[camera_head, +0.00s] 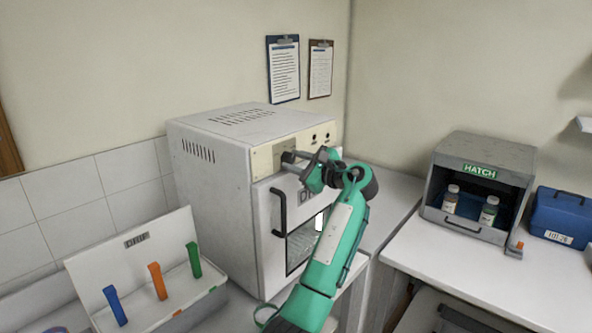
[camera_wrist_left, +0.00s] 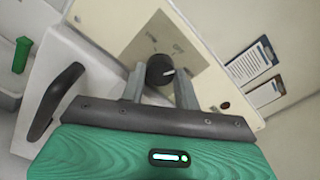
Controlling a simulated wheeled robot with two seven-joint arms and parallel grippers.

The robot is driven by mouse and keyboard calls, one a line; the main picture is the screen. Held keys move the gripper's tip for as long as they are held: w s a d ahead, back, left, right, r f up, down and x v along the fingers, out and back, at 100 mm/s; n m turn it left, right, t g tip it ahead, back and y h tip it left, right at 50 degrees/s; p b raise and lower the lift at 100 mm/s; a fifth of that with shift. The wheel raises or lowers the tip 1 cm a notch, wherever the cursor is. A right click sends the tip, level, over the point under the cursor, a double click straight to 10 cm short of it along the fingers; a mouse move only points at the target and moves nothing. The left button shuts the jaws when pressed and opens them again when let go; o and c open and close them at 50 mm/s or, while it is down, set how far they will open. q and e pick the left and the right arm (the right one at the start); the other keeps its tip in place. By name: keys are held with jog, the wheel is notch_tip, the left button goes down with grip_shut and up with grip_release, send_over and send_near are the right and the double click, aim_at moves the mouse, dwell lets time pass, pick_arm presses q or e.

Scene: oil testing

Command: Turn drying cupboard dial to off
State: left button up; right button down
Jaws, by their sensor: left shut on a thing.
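The drying cupboard (camera_head: 215,180) is a white box with a closed front door and a black handle (camera_head: 279,212). Its cream control panel (camera_head: 262,160) runs along the top of the front. The dial is a round black knob (camera_wrist_left: 160,70) with a white pointer mark, seen in the left wrist view. My left gripper (camera_head: 290,157) is at the panel; in the left wrist view its two grey fingers (camera_wrist_left: 158,84) stand on either side of the dial and are shut on it. The pointer faces right in that view. The dial is mostly hidden in the head view. My right gripper is not in view.
A white case (camera_head: 135,262) with blue, orange and green tools stands left of the cupboard. A grey hatch box (camera_head: 480,165) with two bottles and a blue case (camera_head: 562,215) stand on the right counter. Two clipboards (camera_head: 284,70) hang on the wall.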

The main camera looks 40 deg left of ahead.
pick_arm(q)
jog(key=shift+n+b, duration=1.9)
jog(key=shift+n, duration=0.6)
jog(key=o, duration=1)
jog(key=shift+c, duration=0.2)
